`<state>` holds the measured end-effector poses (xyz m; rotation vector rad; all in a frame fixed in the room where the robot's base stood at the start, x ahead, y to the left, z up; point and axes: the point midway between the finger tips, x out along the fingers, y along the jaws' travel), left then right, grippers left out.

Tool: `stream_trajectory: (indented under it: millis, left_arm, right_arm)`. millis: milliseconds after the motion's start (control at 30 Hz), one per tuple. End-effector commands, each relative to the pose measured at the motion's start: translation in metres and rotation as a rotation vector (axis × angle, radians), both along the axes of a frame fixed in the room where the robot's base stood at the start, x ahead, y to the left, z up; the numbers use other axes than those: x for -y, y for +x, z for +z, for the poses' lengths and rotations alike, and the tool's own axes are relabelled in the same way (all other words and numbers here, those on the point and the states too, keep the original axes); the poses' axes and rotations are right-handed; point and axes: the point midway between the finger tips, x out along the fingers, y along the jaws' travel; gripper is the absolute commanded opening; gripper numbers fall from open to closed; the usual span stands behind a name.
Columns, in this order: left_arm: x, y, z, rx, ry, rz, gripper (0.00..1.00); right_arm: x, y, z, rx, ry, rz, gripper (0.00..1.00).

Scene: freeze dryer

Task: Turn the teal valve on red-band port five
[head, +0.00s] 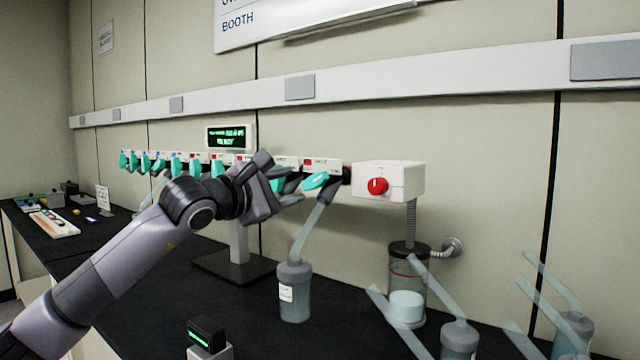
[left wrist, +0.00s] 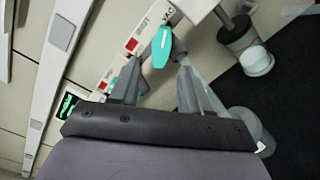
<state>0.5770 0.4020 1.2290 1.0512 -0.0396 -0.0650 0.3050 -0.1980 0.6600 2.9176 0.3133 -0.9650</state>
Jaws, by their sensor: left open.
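A row of teal valves runs along a white manifold; the rightmost teal valve (head: 316,181) sits under a port label with a red mark (head: 308,162). I cannot read the port numbers. My left gripper (head: 290,186) is open at the right end of the row, just left of that valve. In the left wrist view a teal valve (left wrist: 162,47) lies just ahead of and between the open fingertips (left wrist: 158,62); contact cannot be told. Red marks show on the labels beside it. The gripper and arm hide part of the row. My right gripper is out of view.
A white box with a red knob (head: 377,186) is right of the row. A grey-capped flask (head: 294,290) hangs below the rightmost valve. Clear jars with tubes (head: 458,338) stand at the right. A small display (head: 229,138) stands behind the row.

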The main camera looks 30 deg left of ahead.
Motion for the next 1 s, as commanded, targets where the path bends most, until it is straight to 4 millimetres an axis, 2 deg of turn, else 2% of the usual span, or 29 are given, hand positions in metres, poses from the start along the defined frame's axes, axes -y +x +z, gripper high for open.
stream_trajectory:
  millis: [200,400,600,867,1000]
  left_arm:
    - [0.004,0.031,0.003,-0.003,-0.006,-0.004,0.47]
    - [0.006,0.053,0.002,-0.002,-0.006,-0.004,0.47]
    - [0.006,0.063,0.000,-0.001,-0.005,-0.004,0.47]
    - [0.007,0.063,-0.001,-0.001,-0.005,-0.005,0.47]
    - [0.007,0.063,-0.001,-0.001,-0.005,-0.005,0.01]
  right_arm:
    - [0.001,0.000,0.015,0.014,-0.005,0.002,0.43]
    - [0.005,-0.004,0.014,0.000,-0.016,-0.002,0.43]
    - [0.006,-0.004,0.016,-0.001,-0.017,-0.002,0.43]
    - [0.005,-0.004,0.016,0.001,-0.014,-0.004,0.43]
    - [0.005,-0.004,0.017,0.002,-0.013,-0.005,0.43]
